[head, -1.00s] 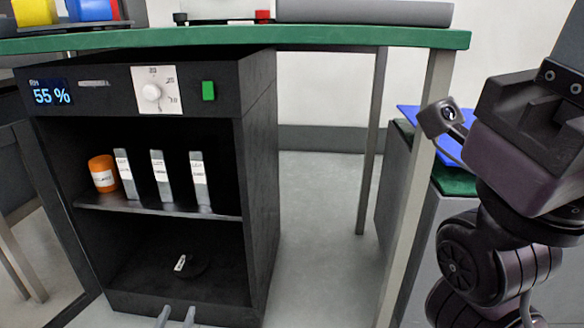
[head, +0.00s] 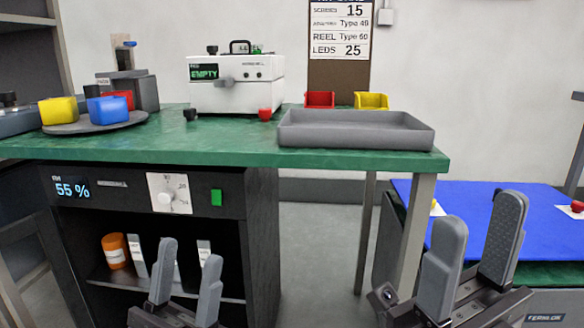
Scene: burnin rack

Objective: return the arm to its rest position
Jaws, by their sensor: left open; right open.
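My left gripper (head: 184,284) is at the bottom of the head view, in front of the black cabinet (head: 262,235). Its two grey fingers stand apart with nothing between them, and they cover part of the cabinet's shelf. My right gripper (head: 474,262) is at the lower right, in front of the bench leg and the blue mat (head: 556,228). Its fingers are spread apart and empty.
A green bench (head: 230,150) spans the left and middle, bearing a grey tray (head: 360,136), a white box reading EMPTY (head: 245,92) and colored bins. An orange jar (head: 115,252) and several grey packs stand on the cabinet shelf. Floor shows between cabinet and bench leg.

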